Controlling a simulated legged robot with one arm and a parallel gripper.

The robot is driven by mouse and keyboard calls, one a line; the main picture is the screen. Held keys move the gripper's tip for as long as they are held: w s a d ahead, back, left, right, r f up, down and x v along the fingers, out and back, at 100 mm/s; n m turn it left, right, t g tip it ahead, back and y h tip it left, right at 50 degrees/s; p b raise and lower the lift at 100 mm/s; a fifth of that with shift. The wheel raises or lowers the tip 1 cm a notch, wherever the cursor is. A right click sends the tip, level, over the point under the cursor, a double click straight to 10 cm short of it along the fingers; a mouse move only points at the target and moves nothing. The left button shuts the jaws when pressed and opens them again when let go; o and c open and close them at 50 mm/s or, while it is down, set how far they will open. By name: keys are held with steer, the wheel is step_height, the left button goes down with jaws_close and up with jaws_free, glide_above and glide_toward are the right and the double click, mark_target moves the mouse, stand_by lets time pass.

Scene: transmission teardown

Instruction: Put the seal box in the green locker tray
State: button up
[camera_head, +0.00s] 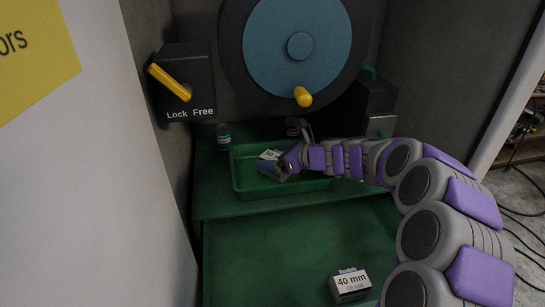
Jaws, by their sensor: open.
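A small blue-grey box with a white label (270,164) lies tilted inside the green locker tray (243,188). Its label is too small to read with certainty. My gripper (292,148) is open at the right end of this box, over the tray. I cannot tell whether a finger touches the box, and my gripper and wrist hide part of the tray. A second box, a dark one with a white top marked "40 mm" and what looks like "Oil seal" (349,284), sits on the lower green surface at the front, apart from my gripper.
A small jar with a blue band (223,136) stands left of the tray on the green shelf (225,210). Behind are a blue wheel with a yellow knob (303,97) and a Lock/Free yellow lever (170,82). A pale panel (120,180) is on the left. Cables lie at right.

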steer(key=shift+d, duration=0.1)
steer(key=p+v, duration=0.1)
steer(key=v, duration=1.1)
steer(key=shift+s, duration=0.1)
steer(key=s+a+f+n+g+h, duration=0.1)
steer(key=s+a+n+g+h, duration=0.15)
steer(key=s+n, duration=0.6)
steer(key=s+a+f+n+g+h, duration=0.1)
steer(key=s+a+n+g, duration=0.2)
steer(key=s, duration=1)
steer(key=s+d+f+n+g+h, duration=0.1)
steer(key=s+d+f+n+h, duration=0.2)
steer(key=s+d+n, duration=0.3)
steer(key=s+d+f+n+g+h, duration=0.1)
steer(key=s+d+f+n+h, duration=0.2)
steer(key=s+d, duration=0.6)
steer(key=s+n+h, duration=0.2)
steer(key=s+n, duration=0.1)
steer(key=s, duration=0.4)
steer(key=shift+f+g, duration=0.3)
steer(key=shift+g, duration=0.05)
